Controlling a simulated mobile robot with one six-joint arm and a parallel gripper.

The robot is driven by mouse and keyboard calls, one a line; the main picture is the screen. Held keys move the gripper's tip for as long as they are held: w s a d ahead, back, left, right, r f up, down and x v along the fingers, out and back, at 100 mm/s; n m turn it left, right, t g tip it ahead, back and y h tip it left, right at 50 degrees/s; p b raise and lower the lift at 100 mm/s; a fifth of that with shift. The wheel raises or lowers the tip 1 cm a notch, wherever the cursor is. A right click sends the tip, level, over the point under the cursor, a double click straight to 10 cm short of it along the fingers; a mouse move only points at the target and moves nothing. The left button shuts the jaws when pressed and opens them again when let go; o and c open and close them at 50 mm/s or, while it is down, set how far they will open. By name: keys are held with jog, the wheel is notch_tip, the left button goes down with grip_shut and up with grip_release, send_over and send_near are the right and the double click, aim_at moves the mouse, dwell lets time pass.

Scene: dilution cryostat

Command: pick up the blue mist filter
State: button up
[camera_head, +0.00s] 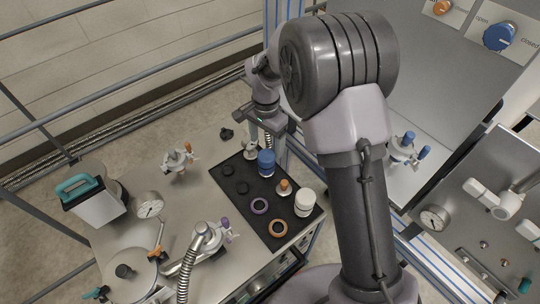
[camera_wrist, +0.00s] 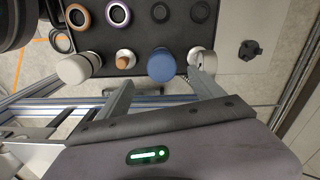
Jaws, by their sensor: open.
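The blue mist filter (camera_head: 266,163) is a short blue cylinder standing upright on a black mat (camera_head: 244,210) at the mat's far right edge. In the wrist view the filter (camera_wrist: 161,65) shows at the upper middle, between the lines of my two fingers. My gripper (camera_wrist: 161,84) is open and empty, its fingers spread wide on either side of the filter. In the head view my gripper (camera_head: 260,140) hangs just behind the filter. Whether a finger touches it I cannot tell.
In the wrist view an orange-topped fitting (camera_wrist: 125,59) and a white cylinder (camera_wrist: 75,69) stand left of the filter. A small metal fitting (camera_wrist: 203,62) stands close on its right. Rings and black caps lie on the mat.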

aim_at(266, 162)
notch_tip(266, 162, down, 11)
jog(key=b, duration=0.3)
jog(key=shift+w+a+f+b, duration=0.1)
jog(key=shift+w+a+b, duration=0.05)
jog(key=shift+b, duration=0.25)
jog(key=shift+c, duration=0.7)
jog(key=c, duration=1.5)
notch_tip(266, 162, up, 10)
jog(key=p, duration=0.3)
jog(key=shift+p, duration=0.4)
